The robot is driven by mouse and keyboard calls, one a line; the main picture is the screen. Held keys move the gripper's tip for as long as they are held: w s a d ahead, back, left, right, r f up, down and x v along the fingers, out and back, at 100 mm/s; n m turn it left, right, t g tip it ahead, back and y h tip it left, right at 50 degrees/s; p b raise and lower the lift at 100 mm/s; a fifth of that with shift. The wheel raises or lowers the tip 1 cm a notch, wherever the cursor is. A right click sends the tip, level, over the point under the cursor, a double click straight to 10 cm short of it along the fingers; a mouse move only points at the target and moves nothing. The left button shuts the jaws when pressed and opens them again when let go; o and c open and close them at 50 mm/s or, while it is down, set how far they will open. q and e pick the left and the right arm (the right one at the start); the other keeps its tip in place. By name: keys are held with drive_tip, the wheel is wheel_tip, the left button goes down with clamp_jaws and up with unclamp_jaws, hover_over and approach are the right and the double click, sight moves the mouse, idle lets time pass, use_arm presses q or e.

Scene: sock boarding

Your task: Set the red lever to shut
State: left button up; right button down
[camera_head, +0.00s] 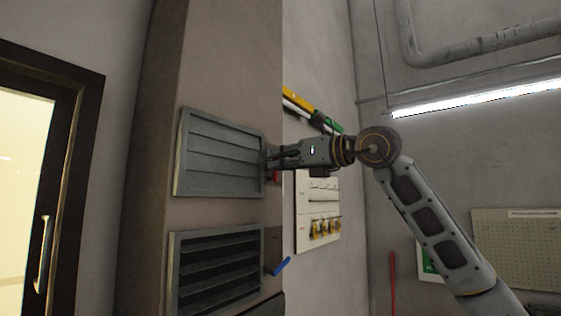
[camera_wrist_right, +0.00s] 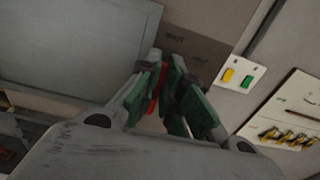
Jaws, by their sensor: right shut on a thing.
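The red lever (camera_head: 276,177) is at the right edge of the upper louvre (camera_head: 220,153), mostly hidden by my gripper in the head view. The upper louvre's slats lie nearly flat, with no dark gaps between them. My right gripper (camera_head: 270,158) reaches in from the right and is shut on the red lever. In the right wrist view the red lever (camera_wrist_right: 154,102) shows as a thin red strip between the fingers (camera_wrist_right: 168,84). A brown label plate (camera_wrist_right: 196,52) sits just beyond the fingertips; its print is too blurred to read surely. My left gripper is out of view.
A lower louvre (camera_head: 215,275) with dark gaps between its slats has a blue lever (camera_head: 281,266) at its right. A white panel with brass fittings (camera_head: 326,229) and a yellow-and-green switch plate (camera_wrist_right: 238,76) are on the wall to the right. A dark-framed door (camera_head: 72,185) stands at left.

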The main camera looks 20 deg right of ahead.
idle(0.3)
drive_tip(key=c, duration=1.6)
unclamp_jaws()
drive_tip(key=shift+o, duration=0.2)
drive_tip(key=shift+s+d, duration=0.1)
drive_tip(key=shift+s, duration=0.05)
drive_tip(key=v, duration=1.1)
drive_tip(key=shift+s+d, duration=0.3)
